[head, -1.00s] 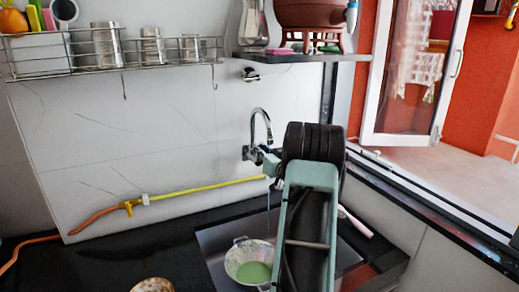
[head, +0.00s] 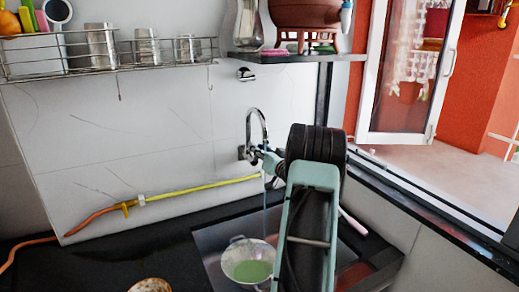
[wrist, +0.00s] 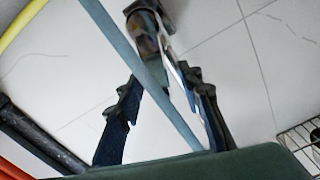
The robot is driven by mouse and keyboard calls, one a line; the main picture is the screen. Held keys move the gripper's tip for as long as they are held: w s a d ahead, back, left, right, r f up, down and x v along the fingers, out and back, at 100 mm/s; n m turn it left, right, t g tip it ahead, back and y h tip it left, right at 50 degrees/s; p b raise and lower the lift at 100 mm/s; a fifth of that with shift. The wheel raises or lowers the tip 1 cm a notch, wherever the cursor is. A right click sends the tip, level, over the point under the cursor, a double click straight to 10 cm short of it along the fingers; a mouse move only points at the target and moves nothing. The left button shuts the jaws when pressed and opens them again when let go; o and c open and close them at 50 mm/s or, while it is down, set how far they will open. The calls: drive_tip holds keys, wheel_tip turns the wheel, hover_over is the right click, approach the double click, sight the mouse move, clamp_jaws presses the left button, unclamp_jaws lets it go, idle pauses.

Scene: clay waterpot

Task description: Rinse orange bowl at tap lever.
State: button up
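The chrome tap (head: 257,125) stands out from the tiled wall above the sink. My gripper (head: 266,157) is at the tap's lever, beside its base. In the wrist view its two dark fingers (wrist: 160,85) are apart, with a dark and chrome tap part (wrist: 150,30) in front of and between them. I cannot tell if they touch it. A thin bluish stream (head: 264,205) runs down below the tap into a pale bowl with green inside (head: 248,262), in the sink. A brown-orange round thing (head: 151,286) is cut off at the bottom edge; I cannot tell if it is the orange bowl.
The dark counter (head: 105,260) is largely clear left of the sink (head: 210,238). A yellow hose (head: 195,189) runs along the wall to the tap. A wire rack (head: 110,65) and a shelf (head: 290,57) hang above. A window frame (head: 420,195) borders the right.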

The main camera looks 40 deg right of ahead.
drive_tip(key=shift+s, duration=0.1)
drive_tip(key=v, duration=1.2)
